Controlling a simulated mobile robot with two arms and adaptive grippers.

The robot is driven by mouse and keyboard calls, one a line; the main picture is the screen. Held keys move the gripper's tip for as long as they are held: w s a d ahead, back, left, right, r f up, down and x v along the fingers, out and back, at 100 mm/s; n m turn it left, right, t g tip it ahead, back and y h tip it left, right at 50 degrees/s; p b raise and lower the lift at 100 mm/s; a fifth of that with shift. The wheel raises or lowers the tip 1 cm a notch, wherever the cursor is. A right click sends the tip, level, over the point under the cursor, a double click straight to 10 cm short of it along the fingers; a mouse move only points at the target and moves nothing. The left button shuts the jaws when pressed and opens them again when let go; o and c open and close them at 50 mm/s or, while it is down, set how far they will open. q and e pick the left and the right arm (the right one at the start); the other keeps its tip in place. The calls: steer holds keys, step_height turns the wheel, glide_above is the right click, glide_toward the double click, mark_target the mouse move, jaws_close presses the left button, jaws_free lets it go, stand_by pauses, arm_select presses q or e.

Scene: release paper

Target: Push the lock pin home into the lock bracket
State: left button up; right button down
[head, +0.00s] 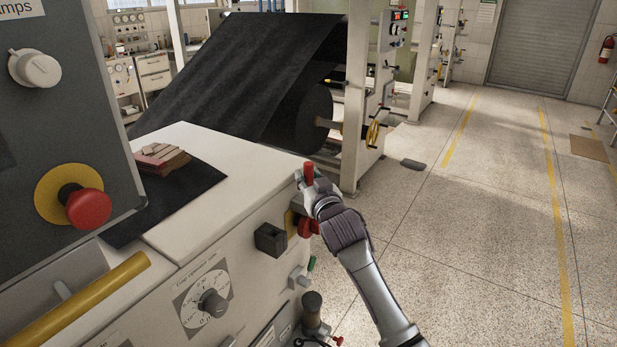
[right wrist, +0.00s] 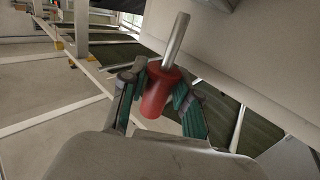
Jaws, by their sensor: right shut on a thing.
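The lock pin has a red grip (head: 308,172) and a bare steel shaft. My right gripper (head: 312,186) is shut around the red grip at the cabinet's right corner. In the right wrist view the fingers (right wrist: 160,98) clasp the red grip (right wrist: 157,92) from both sides, and the steel shaft (right wrist: 176,40) sticks out, clear of the fingers. The shaft tip shows free, not inside anything. A dark block (head: 270,240) on the cabinet front may be the lock bracket; I cannot tell for sure. My left gripper is not in view.
The cabinet front carries a red stop button (head: 307,227), a dial (head: 213,303) and a dark knob (head: 312,308). A yellow rail (head: 85,298) and a control box with a red mushroom button (head: 88,208) stand left. The floor at right is open.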

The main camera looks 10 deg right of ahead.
steer(key=shift+f+b, duration=1.85)
steer(key=shift+f, duration=0.9)
steer(key=c, duration=0.8)
jaws_free()
steer(key=shift+o, duration=0.2)
steer(key=s+d, duration=0.1)
steer(key=s, duration=1.1)
steer(key=shift+d, duration=0.15)
